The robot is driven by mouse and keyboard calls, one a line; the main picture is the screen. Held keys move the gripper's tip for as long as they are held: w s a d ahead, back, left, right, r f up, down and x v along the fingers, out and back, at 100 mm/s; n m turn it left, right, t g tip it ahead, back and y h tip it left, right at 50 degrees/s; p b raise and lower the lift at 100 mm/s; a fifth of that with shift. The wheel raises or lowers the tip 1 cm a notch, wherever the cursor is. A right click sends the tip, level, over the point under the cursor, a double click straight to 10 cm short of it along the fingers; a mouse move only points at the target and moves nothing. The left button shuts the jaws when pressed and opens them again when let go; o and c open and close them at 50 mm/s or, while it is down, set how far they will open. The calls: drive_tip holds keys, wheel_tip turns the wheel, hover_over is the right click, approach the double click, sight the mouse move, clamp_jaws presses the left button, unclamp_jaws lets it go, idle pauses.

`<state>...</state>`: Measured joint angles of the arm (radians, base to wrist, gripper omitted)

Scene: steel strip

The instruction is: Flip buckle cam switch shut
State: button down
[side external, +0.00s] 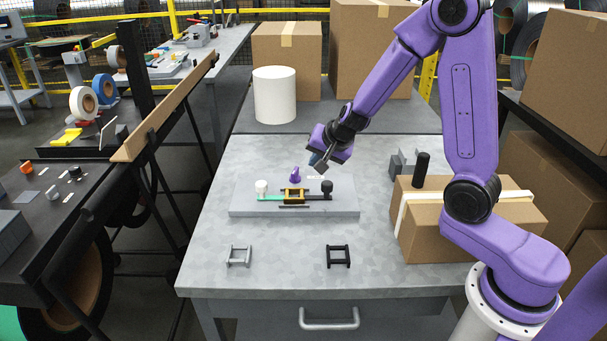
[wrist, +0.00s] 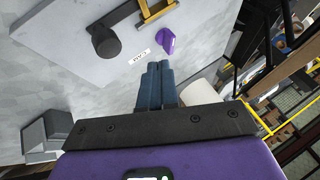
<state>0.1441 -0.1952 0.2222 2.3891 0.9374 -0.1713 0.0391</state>
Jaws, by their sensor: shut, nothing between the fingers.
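The purple cam switch (side external: 295,174) stands on the light grey plate (side external: 240,208), behind the yellow buckle frame (side external: 293,190). It also shows in the wrist view (wrist: 167,41), beside a small white label (wrist: 141,54). I cannot tell the switch's exact angle. My gripper (side external: 316,161) is shut and empty, with blue-grey fingertips. It is above the plate's back part, to the right of the switch in the side view. In the wrist view, my fingertips (wrist: 160,65) point toward the switch with a visible gap. Nothing hides the switch.
A black post (side external: 326,187) and a white post (side external: 261,187) flank the buckle, with a green strip (side external: 271,198) at left. Grey (side external: 239,256) and black (side external: 338,256) loose buckles lie in front. A cardboard box (side external: 430,225) stands at right. A white cylinder (side external: 274,95) stands behind.

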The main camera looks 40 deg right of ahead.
sight(293, 179)
drive_tip(key=shift+x, duration=4.85)
drive_tip(key=shift+w+a+m+h, duration=0.1)
drive_tip(key=shift+a+m+h, duration=0.3)
drive_tip(key=shift+m+h, duration=0.5)
drive_tip(key=shift+a+m, duration=0.15)
drive_tip(key=shift+m, duration=0.45)
drive_tip(key=m, duration=0.1)
drive_tip(key=m+g+h, duration=0.1)
drive_tip(key=shift+w+a+m+h, duration=0.3)
drive_tip(key=shift+a+m, duration=0.1)
drive_tip(key=shift+w+a, duration=0.25)
drive_tip(key=shift+a, duration=0.2)
drive_tip(key=shift+a, duration=0.6)
drive_tip(key=shift+r, duration=0.1)
